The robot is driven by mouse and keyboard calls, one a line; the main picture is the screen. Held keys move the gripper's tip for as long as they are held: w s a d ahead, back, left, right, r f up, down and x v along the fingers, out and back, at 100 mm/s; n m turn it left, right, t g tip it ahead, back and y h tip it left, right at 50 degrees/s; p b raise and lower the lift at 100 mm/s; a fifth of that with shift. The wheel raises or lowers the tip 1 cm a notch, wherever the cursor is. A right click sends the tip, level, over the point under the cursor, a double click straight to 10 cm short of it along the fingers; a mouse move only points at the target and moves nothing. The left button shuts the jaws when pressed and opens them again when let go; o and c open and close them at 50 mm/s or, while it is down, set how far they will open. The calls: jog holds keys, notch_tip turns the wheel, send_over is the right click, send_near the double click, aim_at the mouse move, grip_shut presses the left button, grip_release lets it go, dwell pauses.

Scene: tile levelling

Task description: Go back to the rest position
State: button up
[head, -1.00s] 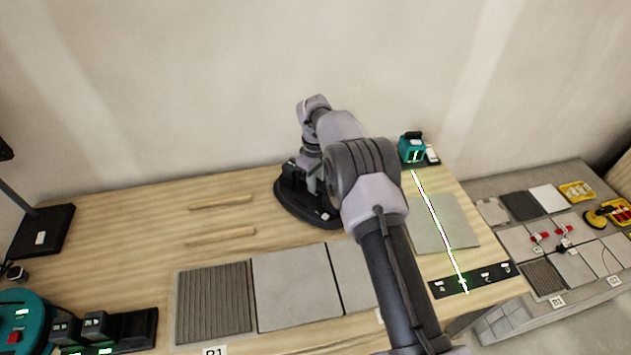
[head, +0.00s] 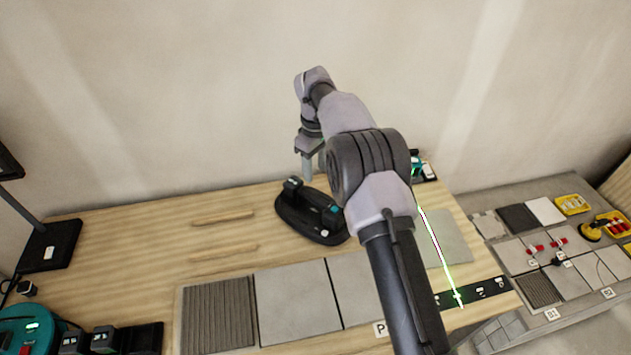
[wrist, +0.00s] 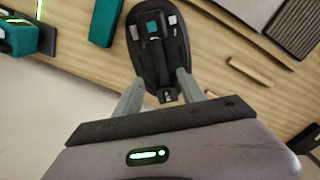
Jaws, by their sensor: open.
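My gripper (head: 310,166) hangs above the back of the wooden bench, near the wall, with its fingers pointing down. In the wrist view my gripper (wrist: 156,82) shows two grey fingers spread apart with nothing between them. Below it lies a black oval base (head: 310,215) with a small dark device on top. In the wrist view this base (wrist: 178,55) carries a teal block and pale pads, and sits just beyond the fingertips. My arm crosses the right half of the head view and hides part of the bench.
Two wooden strips (head: 222,219) lie left of the base. A ribbed tile (head: 218,315) and grey tiles (head: 297,300) line the front. A teal laser (head: 416,162) casts a line across a tile at right. A dark stand (head: 48,247) is at far left.

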jog(key=s+d+r+m+t+b, duration=0.1)
jog(key=s+d+r+m, duration=0.15)
jog(key=r, duration=0.55)
jog(key=s+d+r+m+t+b, duration=0.1)
jog(key=s+r, duration=0.3)
jog(key=r, duration=0.4)
jog(key=s+d+r+m+t+y+b, duration=0.1)
jog(key=s+d+r+m+b, duration=0.25)
jog(key=s, duration=0.75)
jog(key=s+d+f+m+t, duration=0.1)
jog(key=s+f+m, duration=0.1)
jog(key=s, duration=0.9)
jog(key=s+d+f+m+t+y+b, duration=0.1)
jog(key=s+f+m, duration=0.2)
jog(key=s, duration=0.8)
jog(key=shift+m+t, duration=0.4)
jog(key=shift+m, duration=0.8)
jog(key=shift+f, duration=0.1)
